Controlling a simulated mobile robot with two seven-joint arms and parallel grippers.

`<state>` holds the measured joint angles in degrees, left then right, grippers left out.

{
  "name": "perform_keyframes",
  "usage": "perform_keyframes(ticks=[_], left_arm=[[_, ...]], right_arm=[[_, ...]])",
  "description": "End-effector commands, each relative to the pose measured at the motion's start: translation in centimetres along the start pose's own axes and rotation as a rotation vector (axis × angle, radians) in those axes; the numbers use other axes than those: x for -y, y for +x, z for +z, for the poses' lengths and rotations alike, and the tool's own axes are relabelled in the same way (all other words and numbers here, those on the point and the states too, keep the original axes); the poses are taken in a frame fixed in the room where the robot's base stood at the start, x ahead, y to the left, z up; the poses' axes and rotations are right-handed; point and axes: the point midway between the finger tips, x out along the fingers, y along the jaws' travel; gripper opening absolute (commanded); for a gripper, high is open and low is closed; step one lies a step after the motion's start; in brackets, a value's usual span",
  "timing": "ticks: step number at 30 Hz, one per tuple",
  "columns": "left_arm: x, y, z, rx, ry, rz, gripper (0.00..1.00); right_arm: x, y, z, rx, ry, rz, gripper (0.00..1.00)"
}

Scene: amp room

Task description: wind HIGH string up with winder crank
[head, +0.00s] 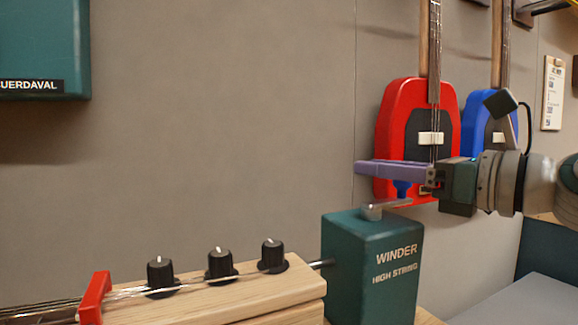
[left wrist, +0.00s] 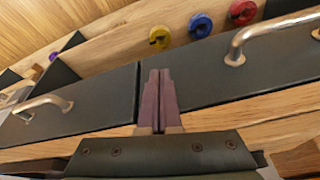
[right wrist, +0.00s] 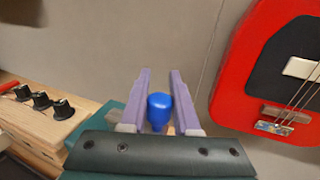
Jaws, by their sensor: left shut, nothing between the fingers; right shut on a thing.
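The winder (head: 370,265) is a teal box labelled "WINDER HIGH STRING" in the head view. Its crank has a metal arm (head: 385,207) on top and a blue knob (right wrist: 159,108). My right gripper (head: 362,168) is shut on the blue knob, which sits between its purple fingers in the right wrist view (right wrist: 160,85). In the head view the fingers hide the top of the knob. Strings (head: 130,291) run over a wooden board to the winder's left side. My left gripper (left wrist: 160,75) is shut and empty in the left wrist view, in front of dark drawer fronts.
The wooden board (head: 225,302) carries three black knobs (head: 220,263) and a red bridge piece (head: 95,298). Red (head: 385,120) and blue (head: 475,125) guitars hang on the wall behind my right gripper. Metal drawer handles (left wrist: 240,42) stick out near my left gripper.

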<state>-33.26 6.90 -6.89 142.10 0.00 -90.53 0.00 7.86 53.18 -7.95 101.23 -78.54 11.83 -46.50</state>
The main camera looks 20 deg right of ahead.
Motion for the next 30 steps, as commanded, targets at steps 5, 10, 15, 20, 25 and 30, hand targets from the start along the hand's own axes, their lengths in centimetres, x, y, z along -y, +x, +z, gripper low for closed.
perform_keyframes(ticks=[5, 10, 15, 20, 25, 30], left_arm=[[0.0, 0.0, 0.0, 0.0, 0.0, 0.0, 0.0], [0.0, -0.1, 0.0, 0.0, 0.0, 0.0, 0.0], [0.0, -0.9, -0.3, 0.0, 0.0, 0.0, 0.0], [0.1, -2.8, -0.9, 0.0, 0.0, 0.0, 0.0], [0.2, -5.3, -1.7, 0.0, 0.0, 0.0, 0.0], [0.3, -7.9, -2.5, 0.0, 0.0, 0.0, 0.0]], right_arm=[[0.0, 0.0, 0.0, 0.0, 0.0, 0.0, 0.0], [0.0, 0.0, 0.0, 0.0, 0.0, -0.001, 0.0], [0.0, -0.1, 0.3, -0.001, -0.001, -0.016, 0.0], [0.0, -0.3, 0.6, -0.003, -0.002, -0.056, 0.0], [0.1, -0.6, 0.8, -0.004, 0.001, -0.12, 0.0], [0.1, -1.0, 0.7, -0.001, 0.014, -0.201, 0.0]])
